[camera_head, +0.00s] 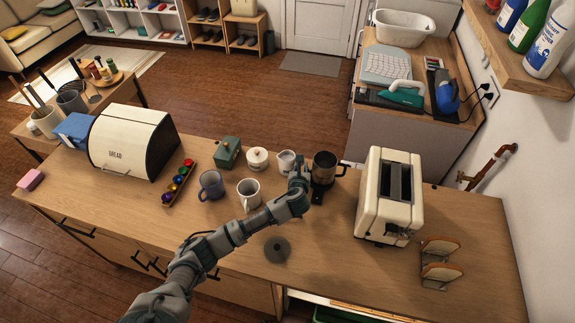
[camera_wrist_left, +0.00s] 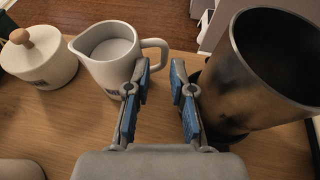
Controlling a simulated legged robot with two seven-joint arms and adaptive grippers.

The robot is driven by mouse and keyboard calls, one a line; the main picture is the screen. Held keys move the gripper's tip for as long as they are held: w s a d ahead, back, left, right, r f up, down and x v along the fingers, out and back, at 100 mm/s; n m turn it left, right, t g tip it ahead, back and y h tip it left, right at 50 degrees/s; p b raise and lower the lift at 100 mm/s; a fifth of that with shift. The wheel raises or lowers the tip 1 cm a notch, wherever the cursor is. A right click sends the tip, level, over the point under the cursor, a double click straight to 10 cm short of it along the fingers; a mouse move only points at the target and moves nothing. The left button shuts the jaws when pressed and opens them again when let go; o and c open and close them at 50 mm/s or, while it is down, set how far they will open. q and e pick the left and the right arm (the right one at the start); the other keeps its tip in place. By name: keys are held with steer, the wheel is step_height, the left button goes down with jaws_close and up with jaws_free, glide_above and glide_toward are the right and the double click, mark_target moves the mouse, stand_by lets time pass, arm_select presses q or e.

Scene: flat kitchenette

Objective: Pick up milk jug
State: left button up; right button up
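The milk jug (camera_head: 286,162) is a small white pitcher standing upright on the wooden counter, left of the dark metal mug. In the left wrist view the jug (camera_wrist_left: 108,60) shows its spout to the left and its handle (camera_wrist_left: 162,46) to the right. My left gripper (camera_head: 300,170) is at the jug's right side, and it also shows in the left wrist view (camera_wrist_left: 160,68). Its blue-padded fingers are apart with nothing clamped. The handle's right part shows between and beyond the fingertips; I cannot tell whether they touch it. My right gripper is not seen.
The dark metal mug (camera_wrist_left: 262,75) stands close right of the gripper. A white lidded sugar pot (camera_head: 257,158) is left of the jug. Two mugs (camera_head: 249,192) (camera_head: 211,184) stand nearer, and a cream toaster (camera_head: 378,225) is right. The front counter is mostly bare.

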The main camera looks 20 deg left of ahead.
arm_select(q)
steer(key=w, duration=0.1)
steer(key=w+f, duration=0.1)
steer(key=w, duration=0.1)
steer(key=shift+w+d+f, duration=0.15)
steer(key=shift+f, duration=0.2)
steer(key=shift+w, duration=0.15)
jaws_close()
steer(key=shift+a, duration=0.2)
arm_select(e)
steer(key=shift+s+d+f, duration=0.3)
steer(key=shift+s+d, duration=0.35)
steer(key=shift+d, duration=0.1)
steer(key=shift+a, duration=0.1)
arm_select(q)
steer(key=shift+d, duration=0.1)
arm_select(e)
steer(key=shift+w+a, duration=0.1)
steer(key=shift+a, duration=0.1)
arm_select(q)
steer(key=shift+r, duration=0.15)
